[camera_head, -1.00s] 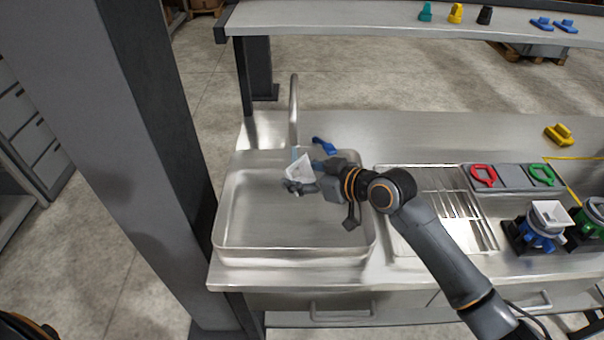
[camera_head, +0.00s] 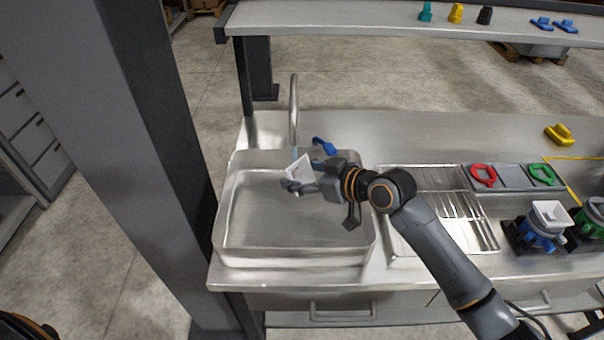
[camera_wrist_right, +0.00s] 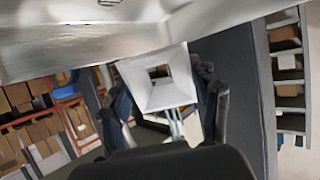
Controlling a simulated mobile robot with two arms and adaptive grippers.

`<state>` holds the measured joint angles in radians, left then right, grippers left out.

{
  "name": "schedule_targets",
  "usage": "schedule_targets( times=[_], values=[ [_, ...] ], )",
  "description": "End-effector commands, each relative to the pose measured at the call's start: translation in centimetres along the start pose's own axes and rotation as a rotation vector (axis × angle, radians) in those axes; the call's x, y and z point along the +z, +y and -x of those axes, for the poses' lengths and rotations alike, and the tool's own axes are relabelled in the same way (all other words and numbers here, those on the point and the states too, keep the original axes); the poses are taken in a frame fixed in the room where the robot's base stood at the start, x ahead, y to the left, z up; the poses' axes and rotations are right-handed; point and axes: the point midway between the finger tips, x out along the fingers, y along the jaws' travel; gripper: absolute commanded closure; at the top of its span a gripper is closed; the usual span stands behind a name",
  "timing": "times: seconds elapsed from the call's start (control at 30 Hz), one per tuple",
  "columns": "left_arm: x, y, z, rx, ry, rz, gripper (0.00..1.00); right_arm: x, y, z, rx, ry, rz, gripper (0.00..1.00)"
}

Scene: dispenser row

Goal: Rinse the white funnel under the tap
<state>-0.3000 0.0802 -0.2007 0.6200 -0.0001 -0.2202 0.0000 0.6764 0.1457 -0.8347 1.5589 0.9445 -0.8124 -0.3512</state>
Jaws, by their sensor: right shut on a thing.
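My right gripper (camera_head: 298,186) is shut on the white funnel (camera_head: 300,169) and holds it tilted over the sink (camera_head: 230,249). The funnel is just below the spout of the tap (camera_head: 294,112), where a thin bluish stream shows. In the right wrist view the square funnel mouth (camera_wrist_right: 148,97) faces the camera between the fingers (camera_wrist_right: 170,118). The tap's blue lever (camera_head: 323,146) is just behind the gripper. My left gripper is not in view.
A drying rack (camera_head: 425,180) stands right of the sink. Beyond it are a mat with red (camera_head: 483,176) and green (camera_head: 542,175) pieces and a blue dispenser (camera_head: 541,238) topped by another white square funnel (camera_head: 550,213). A grey post (camera_head: 150,130) stands at the left.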

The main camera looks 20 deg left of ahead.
Motion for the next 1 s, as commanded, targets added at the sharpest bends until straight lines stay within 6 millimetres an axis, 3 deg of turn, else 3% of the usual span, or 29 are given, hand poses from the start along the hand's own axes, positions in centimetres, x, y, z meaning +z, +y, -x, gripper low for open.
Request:
schedule_targets(
  times=[0.33, 1.0],
  values=[
    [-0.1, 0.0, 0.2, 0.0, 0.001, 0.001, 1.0, -0.1, -0.1, 0.1, 0.0, 0.0, 0.0, 0.6],
    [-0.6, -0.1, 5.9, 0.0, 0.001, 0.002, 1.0, 0.5, -5.0, 4.5, -0.001, -0.001, -0.001, 0.6]
  ],
)
